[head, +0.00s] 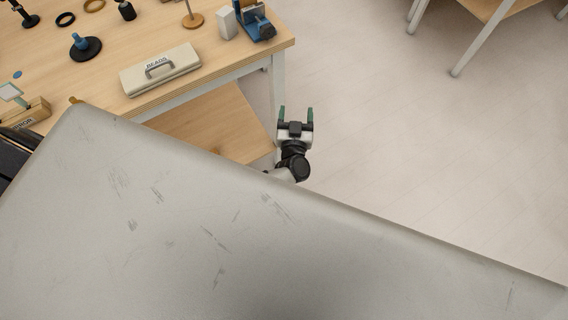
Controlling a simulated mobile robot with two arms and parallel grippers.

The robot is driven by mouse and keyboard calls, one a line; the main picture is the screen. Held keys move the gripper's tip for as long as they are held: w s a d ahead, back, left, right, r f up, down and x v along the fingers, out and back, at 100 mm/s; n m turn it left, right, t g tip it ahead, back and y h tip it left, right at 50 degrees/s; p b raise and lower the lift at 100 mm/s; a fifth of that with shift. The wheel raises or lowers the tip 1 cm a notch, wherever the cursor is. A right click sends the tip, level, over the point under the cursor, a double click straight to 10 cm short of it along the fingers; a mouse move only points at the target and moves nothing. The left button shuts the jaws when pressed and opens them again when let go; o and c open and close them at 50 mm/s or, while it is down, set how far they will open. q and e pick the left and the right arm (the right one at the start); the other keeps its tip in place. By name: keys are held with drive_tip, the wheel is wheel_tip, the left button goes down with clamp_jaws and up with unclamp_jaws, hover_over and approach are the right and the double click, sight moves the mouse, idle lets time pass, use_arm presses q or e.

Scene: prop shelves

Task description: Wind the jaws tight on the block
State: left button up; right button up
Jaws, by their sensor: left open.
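A blue vise (256,22) with dark parts stands near the right end of the wooden table, at the top of the head view. A pale grey-white block (227,23) stands upright just left of the vise. It looks outside the jaws, but the view is too small to tell whether it touches the vise. The vise's jaw gap and handle are not clear. My left gripper (296,112) is open and empty, over the floor beyond the table's right edge, well apart from the vise. My right gripper is not in view.
A beige BEADS box (160,70) with a handle lies near the table's front edge. Right of the table (215,78) the floor is clear.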

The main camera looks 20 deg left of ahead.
use_arm(q)
drive_tip(key=s+f+m+g+h, duration=0.2)
drive_tip(key=s+f, duration=0.3)
drive_tip(key=f, duration=0.3)
drive_tip(key=s+f+m+g+h+b, duration=0.1)
drive_tip(key=s+f+h, duration=0.3)
drive_tip(key=f, duration=0.5)
drive_tip(key=shift+s+d+f+m+g, duration=0.2)
drive_tip(key=shift+s+d+m+g, duration=0.15)
drive_tip(key=shift+s+m+g, duration=0.35)
drive_tip(key=shift+s, duration=0.1)
